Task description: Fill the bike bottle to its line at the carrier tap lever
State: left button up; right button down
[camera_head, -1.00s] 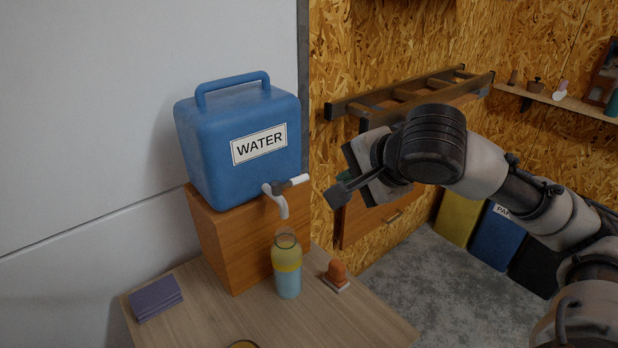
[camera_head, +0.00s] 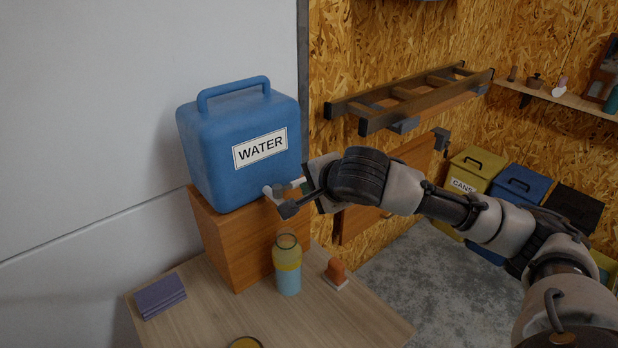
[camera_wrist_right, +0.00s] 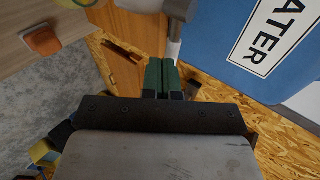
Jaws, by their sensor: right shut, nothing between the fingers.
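The blue water carrier (camera_head: 240,150) stands on a wooden block, its label facing out. Its white tap (camera_head: 268,191) has a lever (camera_head: 297,185) pointing right; the spout is largely hidden behind my right gripper. The bike bottle (camera_head: 288,275) stands upright on the table below the tap, light blue low down, with a yellow band and a clear top. My right gripper (camera_head: 289,209) is shut and empty, close to the tap; whether it touches the lever I cannot tell. Its green fingers (camera_wrist_right: 163,77) show together in the right wrist view, the carrier (camera_wrist_right: 235,45) beside them. My left gripper is out of view.
The wooden block (camera_head: 235,245) supports the carrier. An orange-knobbed object (camera_head: 336,271) stands right of the bottle, and purple folded cloth or pads (camera_head: 159,296) lie at left. A yellow round rim (camera_head: 245,342) shows at the front edge. Bins and a ladder are behind my arm.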

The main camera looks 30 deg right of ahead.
jog(key=shift+w+f, duration=0.1)
jog(key=shift+w, duration=0.4)
jog(key=shift+w+p, duration=0.45)
jog(key=shift+w, duration=0.05)
jog(key=shift+d, duration=0.1)
